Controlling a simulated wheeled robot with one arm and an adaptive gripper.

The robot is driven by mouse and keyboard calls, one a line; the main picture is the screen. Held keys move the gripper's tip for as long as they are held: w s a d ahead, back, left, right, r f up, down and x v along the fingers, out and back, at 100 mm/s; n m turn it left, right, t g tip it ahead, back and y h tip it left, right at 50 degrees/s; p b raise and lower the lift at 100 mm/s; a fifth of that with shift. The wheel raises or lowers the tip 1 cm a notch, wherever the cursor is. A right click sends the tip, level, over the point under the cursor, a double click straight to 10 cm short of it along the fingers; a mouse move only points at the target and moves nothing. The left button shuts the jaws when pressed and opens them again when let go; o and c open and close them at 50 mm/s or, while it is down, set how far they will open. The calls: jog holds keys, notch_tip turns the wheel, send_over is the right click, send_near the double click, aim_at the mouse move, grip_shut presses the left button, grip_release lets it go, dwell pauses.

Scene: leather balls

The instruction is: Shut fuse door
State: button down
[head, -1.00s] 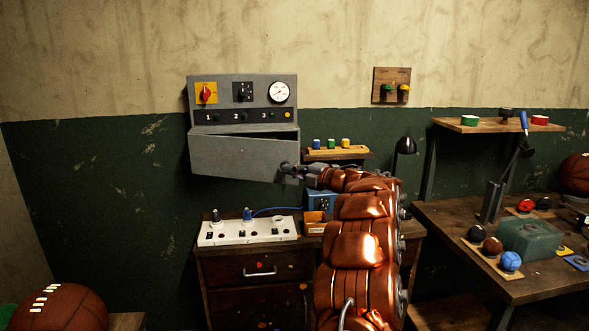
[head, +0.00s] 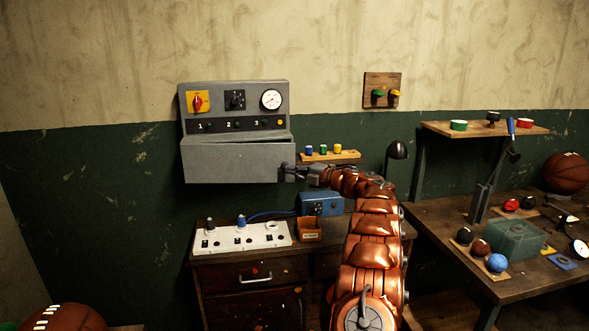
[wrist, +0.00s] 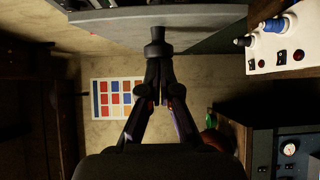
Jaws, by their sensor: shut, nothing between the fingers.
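The fuse door (head: 235,162) is a wide grey flap on the lower part of the grey wall box (head: 260,87). It stands slightly ajar, with a thin dark gap along its top edge. My gripper (head: 288,172) is at the door's lower right corner in the head view. In the wrist view, my gripper (wrist: 158,62) has its fingers together, with a dark knob-like part (wrist: 156,34) at the tips. The door's grey face (wrist: 200,17) lies just beyond them. I cannot tell whether the fingertips touch it.
Below the box, a cabinet carries a white socket strip (head: 235,240), a blue box (head: 318,203) and a small open carton (head: 307,230). A small shelf (head: 330,157) with coloured knobs is right of the door. A workbench (head: 440,215) stands at right.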

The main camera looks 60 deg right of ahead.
jog(key=shift+w+d+p, duration=0.35)
jog(key=shift+d+p, duration=0.05)
jog(key=shift+d, duration=0.2)
jog(key=shift+w+d+p, duration=0.3)
jog(key=shift+d+p, duration=0.1)
jog(key=shift+d, duration=0.15)
jog(key=shift+a+f+b, duration=0.1)
jog(key=shift+b, duration=0.3)
jog(key=s+d+b, duration=0.2)
jog(key=s+b, duration=0.3)
jog(key=s, duration=0.6)
jog(key=shift+s+d, duration=0.2)
jog(key=shift+d, duration=0.2)
dwell(0.6)
